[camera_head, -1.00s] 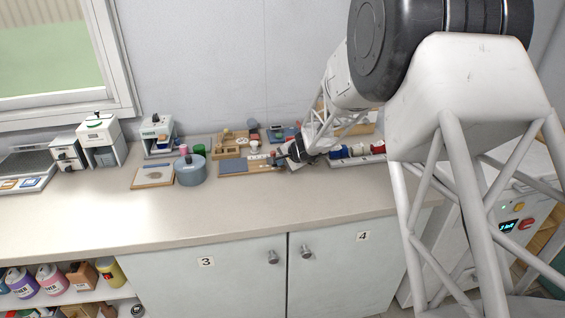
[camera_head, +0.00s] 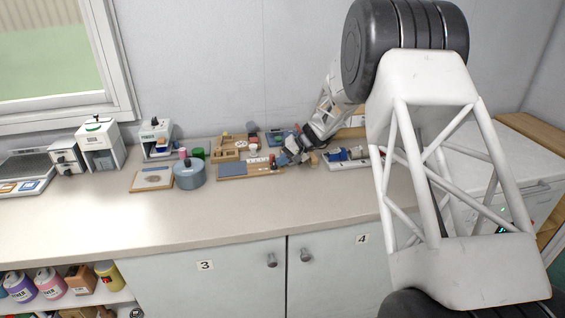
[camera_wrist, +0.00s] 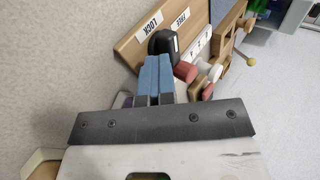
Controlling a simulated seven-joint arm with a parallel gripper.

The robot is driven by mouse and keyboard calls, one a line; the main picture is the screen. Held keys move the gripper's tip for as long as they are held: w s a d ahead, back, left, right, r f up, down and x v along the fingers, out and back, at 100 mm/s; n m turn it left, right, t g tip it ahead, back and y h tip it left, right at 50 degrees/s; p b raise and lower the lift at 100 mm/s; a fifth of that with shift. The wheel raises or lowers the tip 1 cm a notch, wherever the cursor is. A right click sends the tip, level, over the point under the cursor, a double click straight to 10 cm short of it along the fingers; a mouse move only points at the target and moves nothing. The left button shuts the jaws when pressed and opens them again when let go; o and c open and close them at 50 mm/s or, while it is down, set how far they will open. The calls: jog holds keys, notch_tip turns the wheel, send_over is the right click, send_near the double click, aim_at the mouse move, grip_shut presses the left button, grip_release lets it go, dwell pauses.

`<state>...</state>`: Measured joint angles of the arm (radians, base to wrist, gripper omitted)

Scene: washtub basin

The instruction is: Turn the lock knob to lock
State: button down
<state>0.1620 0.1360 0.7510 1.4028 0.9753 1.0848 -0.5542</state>
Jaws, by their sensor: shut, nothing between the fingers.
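A black lock knob (camera_wrist: 163,42) stands on a wooden board (camera_wrist: 135,45) in the wrist view. Two white labels sit behind it, upside down in the picture; the left label (camera_wrist: 151,22) seems to read LOCK, and the right label (camera_wrist: 183,17) is hard to read. My gripper (camera_wrist: 155,62) is shut and empty, its two blue fingers side by side. The fingertips overlap the knob's lower edge in this view; I cannot tell if they touch it. In the head view my gripper (camera_head: 287,157) is over the boards at the back of the counter, and the knob cannot be made out.
Red pegs (camera_wrist: 186,72) and a white peg (camera_wrist: 208,70) stand close to the right of my fingers. In the head view a blue-grey pot (camera_head: 189,173) stands to the left, and a tray of coloured items (camera_head: 347,158) lies to the right. The front counter (camera_head: 200,220) is clear.

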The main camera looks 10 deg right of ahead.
jog(key=shift+w+a+r+n+g, duration=0.1)
jog(key=shift+w+a+n+g, duration=0.2)
jog(key=shift+a+n+g, duration=0.15)
jog(key=shift+w+a+r, duration=0.1)
jog(key=shift+w, duration=0.1)
dwell(0.3)
jog(key=shift+s, duration=0.1)
jog(key=shift+s+a+f, duration=0.2)
jog(key=shift+s+a, duration=0.35)
jog(key=shift+s, duration=0.25)
jog(key=shift+d, duration=0.15)
jog(key=shift+t, duration=0.25)
jog(key=shift+w+d+f+v, duration=0.15)
jog(key=shift+v, duration=1.4)
jog(key=shift+w+d+f+v, duration=0.1)
jog(key=shift+w+d+v, duration=0.1)
jog(key=shift+v, duration=1.35)
jog(key=shift+w+d+f+v, duration=0.1)
jog(key=shift+w+f+v, duration=0.05)
jog(key=shift+v, duration=1.4)
